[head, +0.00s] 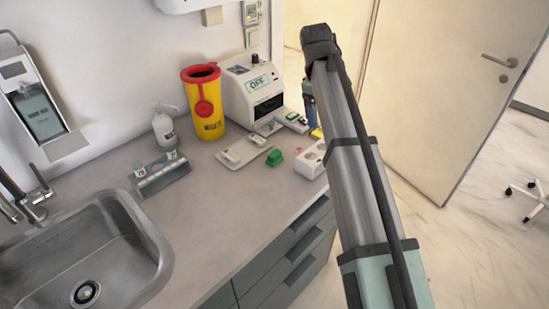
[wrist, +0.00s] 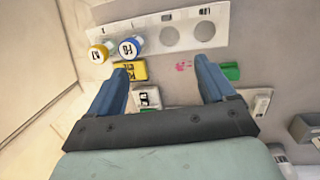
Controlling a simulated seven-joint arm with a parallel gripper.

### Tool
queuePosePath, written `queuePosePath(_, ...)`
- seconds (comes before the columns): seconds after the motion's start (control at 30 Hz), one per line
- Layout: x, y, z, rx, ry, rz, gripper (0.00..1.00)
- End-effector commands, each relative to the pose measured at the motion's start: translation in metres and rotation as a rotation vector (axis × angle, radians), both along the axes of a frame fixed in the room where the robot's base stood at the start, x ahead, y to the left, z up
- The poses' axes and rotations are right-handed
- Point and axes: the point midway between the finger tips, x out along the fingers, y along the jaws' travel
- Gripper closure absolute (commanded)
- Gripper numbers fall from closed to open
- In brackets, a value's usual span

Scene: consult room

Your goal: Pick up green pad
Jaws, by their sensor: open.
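The green pad (head: 275,157) is a small green block on the grey counter in the head view. In the wrist view the green pad (wrist: 232,71) lies just right of the right fingertip, outside the gap between the fingers and partly hidden by that finger. My gripper (wrist: 162,66) is open, its two blue fingers apart, with no object held. In the head view my gripper (head: 312,116) is above the counter, to the right of the pad and mostly hidden behind my arm.
A white rack (wrist: 210,30) with yellow-capped and blue-capped vials is near the fingertips. A yellow block (wrist: 130,70) sits by the left finger. A flat tray (head: 243,150), white OFF machine (head: 237,100), yellow bin (head: 200,118) and bottle (head: 164,130) stand around. Counter is clear in front.

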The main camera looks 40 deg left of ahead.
Motion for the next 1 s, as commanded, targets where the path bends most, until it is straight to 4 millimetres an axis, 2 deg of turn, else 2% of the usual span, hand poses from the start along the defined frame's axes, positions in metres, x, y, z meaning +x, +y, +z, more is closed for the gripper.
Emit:
queuePosePath(0.03, -0.024, 0.016, 0.0, 0.023, 0.023, 0.019, 0.17)
queuePosePath(0.1, -0.052, 0.034, 0.0, 0.052, 0.056, 0.033, 0.17)
queuePosePath(0.2, -0.083, 0.053, 0.001, 0.083, 0.096, 0.047, 0.17)
queuePosePath(0.33, -0.107, 0.067, 0.002, 0.105, 0.128, 0.058, 0.17)
queuePosePath(0.47, -0.116, 0.071, -0.004, 0.111, 0.139, 0.062, 0.17)
queuePosePath(0.8, -0.115, 0.07, -0.059, 0.11, 0.14, 0.061, 0.17)
queuePosePath(1.0, -0.114, 0.07, -0.08, 0.111, 0.139, 0.061, 0.17)
